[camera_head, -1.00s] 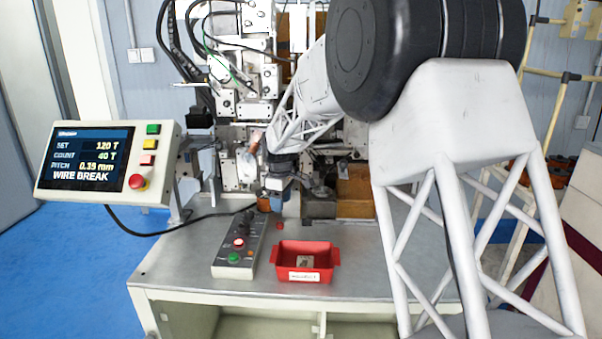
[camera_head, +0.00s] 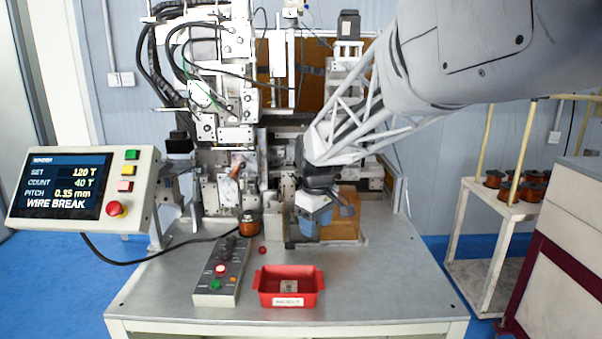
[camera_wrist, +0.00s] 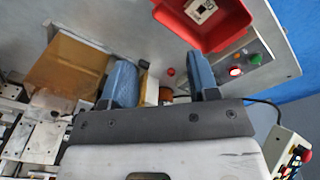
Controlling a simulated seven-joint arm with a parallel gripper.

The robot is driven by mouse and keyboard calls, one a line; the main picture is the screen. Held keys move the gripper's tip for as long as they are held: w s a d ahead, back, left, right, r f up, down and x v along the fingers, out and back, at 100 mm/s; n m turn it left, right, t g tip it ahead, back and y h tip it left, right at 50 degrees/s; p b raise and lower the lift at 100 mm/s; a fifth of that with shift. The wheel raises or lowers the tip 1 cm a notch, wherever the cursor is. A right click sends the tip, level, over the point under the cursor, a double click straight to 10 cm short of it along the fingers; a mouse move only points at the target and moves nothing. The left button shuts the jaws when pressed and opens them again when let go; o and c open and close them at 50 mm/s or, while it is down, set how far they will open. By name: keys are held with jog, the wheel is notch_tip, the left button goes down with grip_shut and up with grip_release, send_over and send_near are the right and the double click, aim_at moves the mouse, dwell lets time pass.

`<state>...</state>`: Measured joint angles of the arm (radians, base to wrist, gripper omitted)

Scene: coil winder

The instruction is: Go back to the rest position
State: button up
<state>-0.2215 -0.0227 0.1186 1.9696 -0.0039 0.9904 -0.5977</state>
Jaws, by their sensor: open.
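My gripper (camera_head: 312,226) is above the machine table, in front of the coil winder (camera_head: 225,120) and left of a brown block. In the wrist view my gripper (camera_wrist: 163,80) shows two blue fingers spread apart with nothing between them. The red bin (camera_head: 288,299) stands at the table's front and holds a small pale part (camera_head: 288,286). The bin also shows at the top of the wrist view (camera_wrist: 215,38).
The display panel (camera_head: 82,190) at left reads WIRE BREAK, count 40 T. A button box (camera_head: 222,270) lies left of the bin. A copper spool (camera_head: 249,224) and a small red knob (camera_head: 262,250) are nearby. A rack with spools (camera_head: 500,215) stands at right.

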jog(key=s+d+m, duration=0.3)
jog(key=s+d, duration=0.2)
jog(key=s, duration=0.6)
jog(key=s+d+f+m+t, duration=0.1)
jog(key=s+d+m, duration=0.2)
jog(key=s, duration=0.9)
jog(key=s+d+f+m, duration=0.1)
jog(key=s+d+m, duration=0.2)
jog(key=s+d, duration=0.4)
jog(key=s, duration=0.5)
jog(key=shift+f+m+t, duration=0.25)
jog(key=shift+m+t, duration=0.05)
